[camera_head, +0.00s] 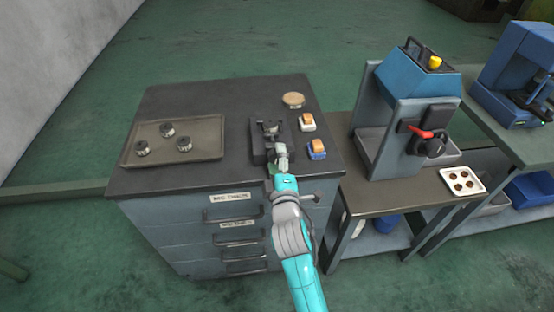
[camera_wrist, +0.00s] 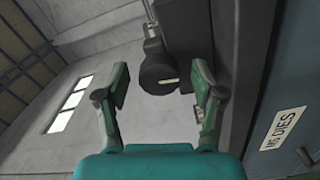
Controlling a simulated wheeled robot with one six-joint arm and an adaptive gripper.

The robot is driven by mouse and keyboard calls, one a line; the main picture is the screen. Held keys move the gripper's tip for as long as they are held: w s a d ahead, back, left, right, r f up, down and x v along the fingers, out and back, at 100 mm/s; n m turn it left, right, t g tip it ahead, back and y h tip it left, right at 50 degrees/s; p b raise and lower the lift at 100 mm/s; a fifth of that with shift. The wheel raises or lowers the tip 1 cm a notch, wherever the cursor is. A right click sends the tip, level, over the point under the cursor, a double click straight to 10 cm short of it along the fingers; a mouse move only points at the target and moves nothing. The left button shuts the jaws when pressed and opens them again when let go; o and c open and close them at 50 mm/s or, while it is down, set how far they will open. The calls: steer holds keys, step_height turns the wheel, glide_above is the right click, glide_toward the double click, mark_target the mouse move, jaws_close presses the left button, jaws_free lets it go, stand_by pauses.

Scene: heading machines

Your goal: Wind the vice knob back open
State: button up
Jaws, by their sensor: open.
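The dark vice (camera_head: 258,136) stands on the right part of the cabinet top. My gripper (camera_head: 281,153) is at the vice's front side, just above the cabinet's front edge. In the wrist view, my gripper (camera_wrist: 158,92) is open, with its two fingers spread apart. The round dark vice knob (camera_wrist: 157,72) shows between and slightly beyond the fingertips, with a gap on each side. I cannot tell how far beyond it is. The knob is hidden behind my gripper in the head view.
The grey cabinet (camera_head: 180,190) has handled drawers in front. A tray (camera_head: 207,140) with 3 round dies lies left. A round disc (camera_head: 293,99) and two orange-topped blocks (camera_head: 307,122) (camera_head: 317,149) lie close right. A blue machine (camera_head: 405,82) with a red lever stands further right.

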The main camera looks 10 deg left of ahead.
steer(key=shift+s, duration=0.1)
steer(key=v, duration=1.2)
